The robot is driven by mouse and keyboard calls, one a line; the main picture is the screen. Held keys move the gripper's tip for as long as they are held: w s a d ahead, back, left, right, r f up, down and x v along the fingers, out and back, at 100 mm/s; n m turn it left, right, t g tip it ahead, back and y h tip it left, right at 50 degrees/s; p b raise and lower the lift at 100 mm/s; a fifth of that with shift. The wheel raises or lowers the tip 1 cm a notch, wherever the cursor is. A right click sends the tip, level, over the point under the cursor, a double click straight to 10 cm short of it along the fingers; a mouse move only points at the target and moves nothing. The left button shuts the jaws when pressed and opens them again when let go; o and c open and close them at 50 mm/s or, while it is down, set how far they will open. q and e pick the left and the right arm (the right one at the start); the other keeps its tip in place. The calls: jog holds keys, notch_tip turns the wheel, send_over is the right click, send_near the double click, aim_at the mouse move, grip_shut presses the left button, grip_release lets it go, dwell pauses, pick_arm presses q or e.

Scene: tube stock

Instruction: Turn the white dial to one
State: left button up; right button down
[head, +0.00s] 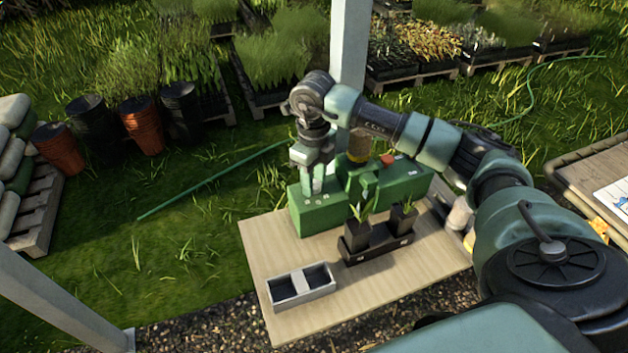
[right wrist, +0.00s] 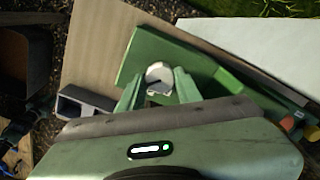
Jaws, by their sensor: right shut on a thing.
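The white dial (right wrist: 158,77) sits on top of the green machine (right wrist: 150,45) in the right wrist view. It is round with a dark mark on its face. My right gripper (right wrist: 158,90) has its two green fingers on either side of the dial and is shut on it. In the head view my right gripper (head: 312,186) reaches down onto the left part of the green machine (head: 322,217), and the dial there is hidden by the fingers. I cannot read the dial's numbers. My left gripper is not in view.
The machine stands on a pale wooden table (head: 262,250). A dark tray with potted seedlings (head: 375,246) stands in front of it, and a grey two-compartment tray (head: 302,286) at the front left. A white post (head: 349,50) rises behind.

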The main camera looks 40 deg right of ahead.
jog(key=shift+r, duration=0.1)
jog(key=c, duration=1)
grip_release()
jog(key=shift+o, duration=0.2)
notch_tip(320, 180, up, 8)
jog(key=shift+f+b, duration=0.1)
jog(key=shift+b, duration=0.75)
jog(key=shift+f, duration=0.1)
